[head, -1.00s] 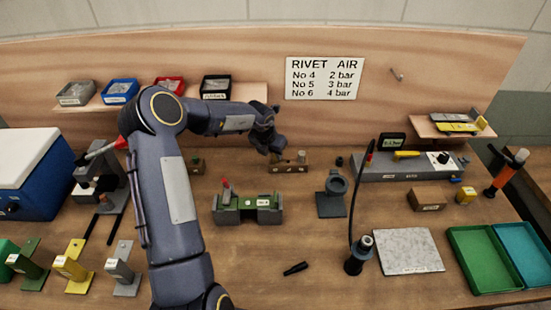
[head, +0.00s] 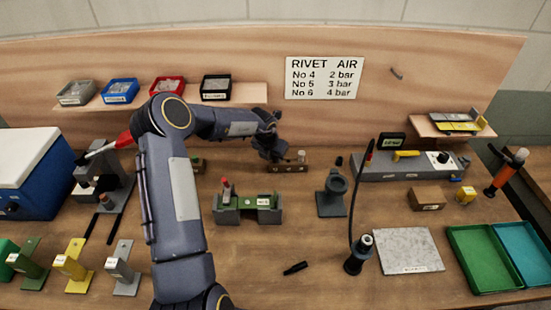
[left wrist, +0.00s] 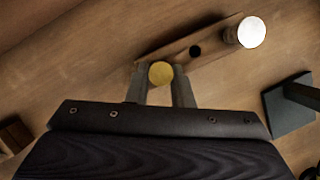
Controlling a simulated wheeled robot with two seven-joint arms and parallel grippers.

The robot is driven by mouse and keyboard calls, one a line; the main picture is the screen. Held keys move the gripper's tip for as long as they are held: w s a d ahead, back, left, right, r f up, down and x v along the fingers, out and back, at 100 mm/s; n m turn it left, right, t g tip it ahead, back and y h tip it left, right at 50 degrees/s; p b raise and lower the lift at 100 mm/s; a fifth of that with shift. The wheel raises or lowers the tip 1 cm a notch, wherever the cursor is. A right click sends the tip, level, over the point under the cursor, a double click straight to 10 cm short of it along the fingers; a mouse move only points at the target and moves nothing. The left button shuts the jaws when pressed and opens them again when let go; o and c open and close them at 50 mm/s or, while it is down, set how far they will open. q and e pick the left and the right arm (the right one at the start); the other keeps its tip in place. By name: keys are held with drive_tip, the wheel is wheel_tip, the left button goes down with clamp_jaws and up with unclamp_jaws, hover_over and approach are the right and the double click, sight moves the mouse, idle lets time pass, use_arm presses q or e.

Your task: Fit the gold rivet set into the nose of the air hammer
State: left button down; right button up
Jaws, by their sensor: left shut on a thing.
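My left gripper (head: 270,152) is over the left end of a small wooden holder block (head: 288,169) at the back middle of the bench. In the left wrist view its fingers (left wrist: 162,88) are shut on the round gold rivet set (left wrist: 161,73), seen end-on. I cannot tell whether the set is clear of the block. Beside it the block shows an empty dark hole and a pale silver set (left wrist: 250,32). A dark upright tool with a metal nose and a thin hose, apparently the air hammer (head: 357,256), stands at front centre-right. My right gripper is not in view.
A dark stand (head: 332,193) is right of the block, and a grey-green fixture (head: 247,207) is in front of it. A pale plate (head: 408,251) and green tray (head: 483,258) lie at right. A small black part (head: 295,268) lies in front; bare bench surrounds it.

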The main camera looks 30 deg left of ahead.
use_arm(q)
drive_tip(key=shift+r, duration=1.8)
drive_tip(key=shift+r, duration=1.45)
